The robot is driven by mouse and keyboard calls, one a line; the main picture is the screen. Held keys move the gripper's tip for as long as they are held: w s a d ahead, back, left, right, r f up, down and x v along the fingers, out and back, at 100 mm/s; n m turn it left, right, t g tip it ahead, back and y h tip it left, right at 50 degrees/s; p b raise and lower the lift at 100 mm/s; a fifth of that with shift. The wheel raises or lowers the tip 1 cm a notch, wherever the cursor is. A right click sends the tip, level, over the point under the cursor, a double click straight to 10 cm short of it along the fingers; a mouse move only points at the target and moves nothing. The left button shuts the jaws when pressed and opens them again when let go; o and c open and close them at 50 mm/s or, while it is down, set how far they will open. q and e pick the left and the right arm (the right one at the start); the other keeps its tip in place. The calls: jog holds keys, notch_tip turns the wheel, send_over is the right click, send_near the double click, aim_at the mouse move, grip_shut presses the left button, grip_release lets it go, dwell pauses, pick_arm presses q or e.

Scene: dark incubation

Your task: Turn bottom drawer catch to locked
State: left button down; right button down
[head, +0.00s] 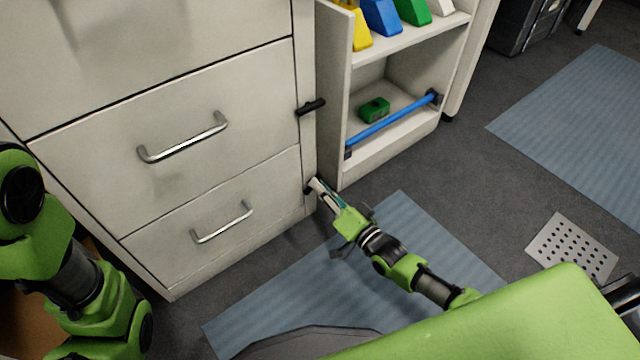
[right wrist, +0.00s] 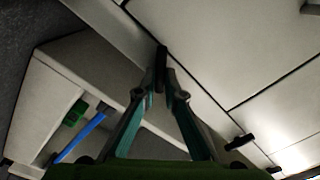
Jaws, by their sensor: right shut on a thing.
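The bottom drawer (head: 210,218) of the beige cabinet is closed, with a metal bar handle (head: 222,222). Its small black catch (head: 308,189) sits on the cabinet's right edge post, mostly hidden by my right gripper (head: 316,184). In the right wrist view, the dark catch (right wrist: 162,54) stands between the fingertips of my right gripper (right wrist: 162,80), which are closed on it. How far the catch is turned is hard to tell. My left arm shows at the left of the head view, but its gripper is out of view.
The middle drawer (head: 90,130) is closed; its black catch (head: 311,107) lies crosswise on the post. Right of it stands an open shelf (head: 395,58) with coloured holders, a green box (head: 374,110) and a blue bar (head: 392,122). A blue mat (head: 270,310) covers the floor.

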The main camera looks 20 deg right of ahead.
jog(key=shift+d+f+m, duration=0.1)
jog(key=shift+f+m, duration=0.05)
jog(key=shift+m, duration=1.8)
jog(key=shift+d+f+m, duration=0.1)
jog(key=shift+m, duration=1.85)
jog(key=c, duration=2.1)
grip_release()
jog(key=shift+c, duration=0.2)
jog(key=shift+a, duration=0.1)
jog(key=v, duration=1.2)
